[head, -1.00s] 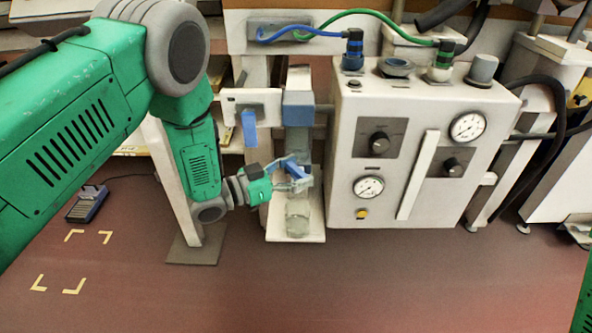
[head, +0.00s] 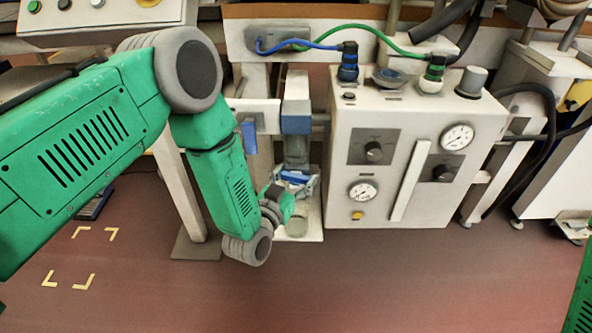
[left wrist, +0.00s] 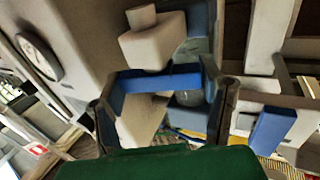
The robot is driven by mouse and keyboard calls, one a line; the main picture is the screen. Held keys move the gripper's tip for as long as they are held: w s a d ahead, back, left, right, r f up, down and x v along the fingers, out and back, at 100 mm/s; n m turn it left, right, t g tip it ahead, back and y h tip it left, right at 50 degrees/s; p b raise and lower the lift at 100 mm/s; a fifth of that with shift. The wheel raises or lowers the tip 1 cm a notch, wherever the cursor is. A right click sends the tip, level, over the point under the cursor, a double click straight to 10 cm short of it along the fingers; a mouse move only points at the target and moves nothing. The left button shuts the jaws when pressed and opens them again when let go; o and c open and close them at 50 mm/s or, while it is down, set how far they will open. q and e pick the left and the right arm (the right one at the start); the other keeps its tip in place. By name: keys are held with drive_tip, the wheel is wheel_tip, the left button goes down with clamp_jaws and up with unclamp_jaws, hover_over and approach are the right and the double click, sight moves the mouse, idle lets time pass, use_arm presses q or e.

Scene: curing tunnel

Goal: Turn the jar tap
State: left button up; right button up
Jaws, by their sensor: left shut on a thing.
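The jar tap's blue handle (head: 295,177) sits below a grey and blue upright fitting (head: 296,112) in the head view. My left gripper (head: 302,187) is at the handle and shut on it. In the left wrist view the blue handle (left wrist: 158,80) lies crosswise between the two dark fingers of the gripper (left wrist: 163,112). A clear glass jar (head: 300,222) stands under the tap, partly hidden by my wrist and gripper. My right gripper is out of view.
A white cabinet (head: 405,205) with gauges and knobs stands close to the right of the tap. A second blue lever (head: 249,137) hangs at the left. A white post (head: 180,190) stands behind my forearm. The floor in front is clear.

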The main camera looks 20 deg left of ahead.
use_arm(q)
drive_tip(key=n+y, duration=0.1)
drive_tip(key=y, duration=0.1)
drive_tip(key=n+y+p, duration=0.1)
drive_tip(key=n+y, duration=0.1)
drive_tip(key=y, duration=0.1)
drive_tip(key=shift+w+r, duration=0.1)
drive_tip(key=shift+r, duration=0.1)
drive_tip(key=shift+n+y, duration=0.9)
drive_tip(key=shift+y, duration=0.5)
drive_tip(key=shift+f+g+y+p, duration=0.1)
drive_tip(key=shift+g+y+p, duration=0.2)
drive_tip(key=o, duration=0.9)
drive_tip(key=shift+c, duration=0.2)
drive_tip(key=shift+d, duration=0.1)
drive_tip(key=shift+s, duration=0.35)
drive_tip(key=v, duration=1.1)
drive_tip(key=shift+d, duration=0.15)
